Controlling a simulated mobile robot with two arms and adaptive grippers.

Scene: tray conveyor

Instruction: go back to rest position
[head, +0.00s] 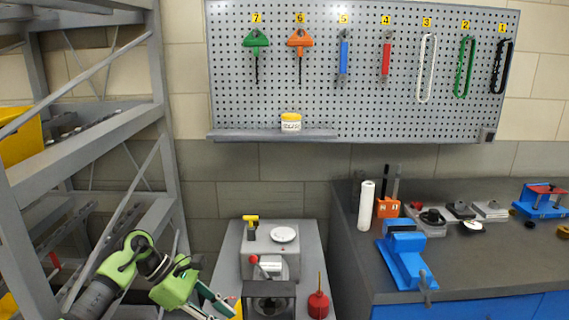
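My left arm comes in at the lower left, with green and dark grey links. Its gripper (214,304) points down and right, at the left side of a grey cart. Its two fingers look spread apart, with nothing seen between them; the tips are close to the bottom edge of the picture. My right gripper is not in view.
A grey rack (85,135) stands close on the left. The grey cart (309,240) carries a machine with a red knob and a red oil can (318,301). The workbench (470,262) on the right holds a blue vise (406,262). A pegboard (370,70) with tools hangs behind.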

